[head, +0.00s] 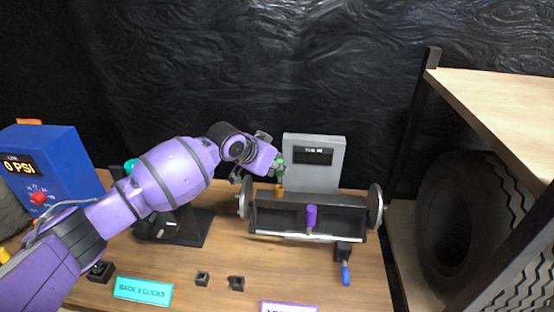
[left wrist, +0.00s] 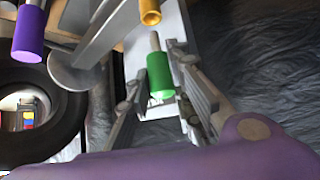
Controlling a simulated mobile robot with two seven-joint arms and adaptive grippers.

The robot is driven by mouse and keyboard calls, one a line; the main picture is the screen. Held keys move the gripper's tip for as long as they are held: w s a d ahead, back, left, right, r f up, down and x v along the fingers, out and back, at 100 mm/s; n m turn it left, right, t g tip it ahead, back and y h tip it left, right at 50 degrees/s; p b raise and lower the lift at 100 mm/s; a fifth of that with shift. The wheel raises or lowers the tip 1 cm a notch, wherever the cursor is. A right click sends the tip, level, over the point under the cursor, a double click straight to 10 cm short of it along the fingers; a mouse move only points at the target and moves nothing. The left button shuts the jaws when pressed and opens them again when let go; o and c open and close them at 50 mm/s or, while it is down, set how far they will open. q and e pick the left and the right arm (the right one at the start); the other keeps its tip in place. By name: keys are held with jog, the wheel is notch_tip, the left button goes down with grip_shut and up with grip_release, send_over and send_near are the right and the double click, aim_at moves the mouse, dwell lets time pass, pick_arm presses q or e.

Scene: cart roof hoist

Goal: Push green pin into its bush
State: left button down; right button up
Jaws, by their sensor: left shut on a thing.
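My left gripper (head: 275,172) is shut on the green pin (head: 281,161) above the back left of the grey trough-like fixture (head: 335,216). In the left wrist view the green pin (left wrist: 160,76) sits between the fingers, with its bare grey shank pointing toward the yellow-orange bush (left wrist: 150,12). There the shank's tip is apart from the bush. In the head view the bush (head: 280,190) is just below the pin, at the fixture's left part. My right gripper is not in view.
A purple pin (head: 311,215) stands at the fixture's middle, and a blue-handled part (head: 346,274) is at its front right. A grey display box (head: 314,165) stands behind. A blue gauge box (head: 50,168) is at left. Small dark blocks (head: 237,283) lie on the front wooden table.

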pick_arm(q)
jog(key=shift+f, duration=0.4)
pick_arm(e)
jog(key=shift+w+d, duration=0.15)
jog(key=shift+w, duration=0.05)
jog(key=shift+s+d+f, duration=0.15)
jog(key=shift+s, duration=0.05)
pick_arm(q)
jog(key=shift+r, duration=0.1)
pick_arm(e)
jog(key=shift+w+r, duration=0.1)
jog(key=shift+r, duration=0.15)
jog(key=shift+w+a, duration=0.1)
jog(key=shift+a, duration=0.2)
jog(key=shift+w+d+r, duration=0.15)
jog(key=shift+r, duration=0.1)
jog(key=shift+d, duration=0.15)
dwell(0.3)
pick_arm(q)
jog(key=shift+p, duration=0.4)
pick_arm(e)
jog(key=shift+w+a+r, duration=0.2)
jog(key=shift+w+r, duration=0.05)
pick_arm(q)
jog(key=shift+f, duration=0.3)
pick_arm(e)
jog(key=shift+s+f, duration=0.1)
